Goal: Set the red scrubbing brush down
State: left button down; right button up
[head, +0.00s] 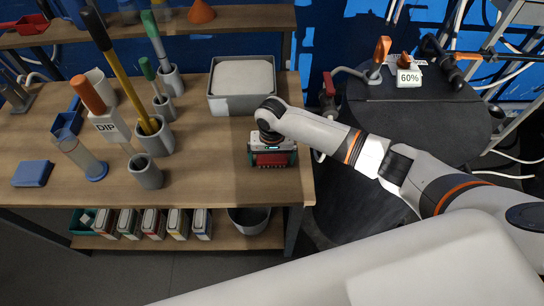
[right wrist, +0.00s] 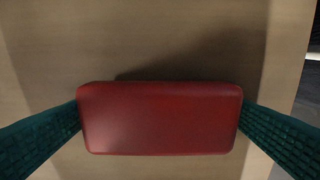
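The red scrubbing brush shows as a red rounded block (right wrist: 160,118) in the right wrist view. A teal finger presses against each of its short ends. In the head view, my right gripper (head: 272,162) points down over the front right part of the wooden table (head: 215,180) and is shut on the brush (head: 272,159), which is mostly hidden by the gripper. A shadow lies beside the brush on the wood. I cannot tell whether its underside touches the table. My left gripper is not in view.
A grey tub (head: 241,101) with a pale filling stands behind the gripper. Holders with tools (head: 154,137), a DIP sign (head: 107,127) and a blue block (head: 32,173) are to the left. The table's right edge is close by. Bare wood lies left of the gripper.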

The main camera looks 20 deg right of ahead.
aim_at(272, 157)
jog(key=shift+r, duration=0.15)
notch_tip(272, 157, up, 12)
jog(key=b, duration=0.1)
dwell(0.3)
dwell(0.3)
